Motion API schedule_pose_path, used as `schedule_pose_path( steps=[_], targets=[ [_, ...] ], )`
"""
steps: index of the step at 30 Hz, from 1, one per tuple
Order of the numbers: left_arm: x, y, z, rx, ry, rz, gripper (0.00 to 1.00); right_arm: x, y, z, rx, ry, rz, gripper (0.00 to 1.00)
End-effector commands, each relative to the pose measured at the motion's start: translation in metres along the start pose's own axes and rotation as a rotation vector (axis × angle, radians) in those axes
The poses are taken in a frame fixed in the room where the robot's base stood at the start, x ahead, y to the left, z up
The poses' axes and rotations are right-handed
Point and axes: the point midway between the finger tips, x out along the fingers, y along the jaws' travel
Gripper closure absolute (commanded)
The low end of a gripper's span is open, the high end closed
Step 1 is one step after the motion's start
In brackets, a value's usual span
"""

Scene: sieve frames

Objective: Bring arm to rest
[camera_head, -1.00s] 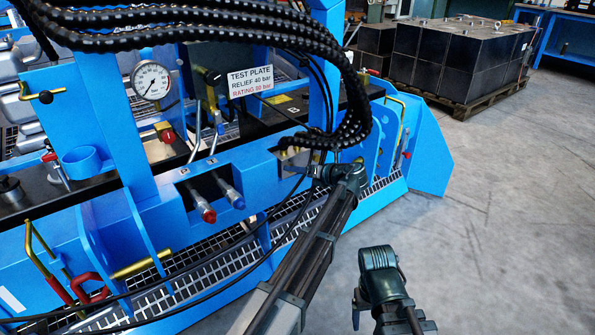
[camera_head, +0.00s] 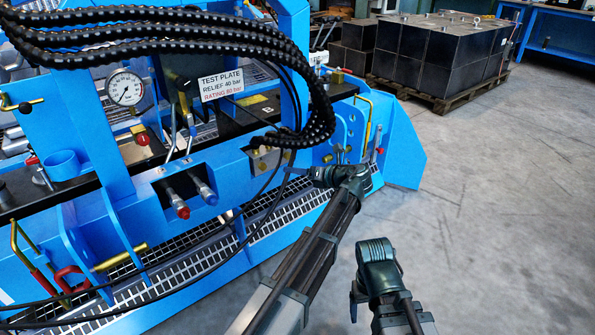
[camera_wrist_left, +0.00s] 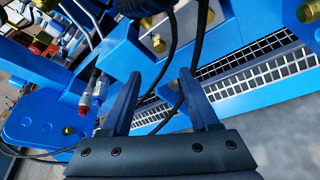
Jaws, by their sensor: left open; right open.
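My left arm reaches up from the bottom of the head view. Its gripper (camera_head: 322,174) is by the right end of the blue test stand, below the thick black hoses. In the left wrist view the two fingers (camera_wrist_left: 160,92) of this gripper stand apart, with no object gripped. A thin black hose shows behind the gap between them. My right arm is bent at the lower right of the head view, over bare floor and apart from the stand. Its gripper (camera_head: 356,294) is small and partly hidden there, and I see nothing held.
The blue stand (camera_head: 400,150) fills the left, with a gauge (camera_head: 124,89), a test plate sign (camera_head: 221,84) and red and blue couplings (camera_head: 192,196). Black hoses (camera_head: 318,105) loop close above my left gripper. Black blocks sit on a pallet (camera_head: 455,98). Grey floor (camera_head: 500,220) is clear at right.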

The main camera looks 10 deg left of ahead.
Motion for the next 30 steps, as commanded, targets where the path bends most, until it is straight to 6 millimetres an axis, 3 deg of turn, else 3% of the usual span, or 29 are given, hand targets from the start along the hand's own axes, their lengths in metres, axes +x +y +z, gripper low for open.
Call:
schedule_pose_path(
  steps=[5,8,14,18,24,30],
  targets=[
    [0.001,0.001,-0.003,-0.014,0.007,-0.003,0.39,0.0,0.0,0.0,0.0,0.0,0.0,0.21],
    [0.005,0.008,-0.018,-0.11,0.052,-0.018,0.39,0.0,0.0,0.0,0.0,0.0,0.0,0.21],
    [0.013,0.033,-0.092,-0.607,0.305,-0.042,0.39,0.0,0.0,0.0,0.0,0.0,0.0,0.21],
    [0.008,0.047,-0.147,-1.01,0.527,0.017,0.39,0.0,0.0,0.0,0.0,0.0,0.0,0.21],
    [-0.017,0.064,-0.215,-1.551,0.844,0.234,0.39,0.0,0.0,0.0,0.0,0.0,0.0,0.21],
    [-0.048,0.075,-0.258,-1.929,1.081,0.535,0.39,0.0,0.0,0.0,0.0,0.0,0.0,0.21]
  ],
)
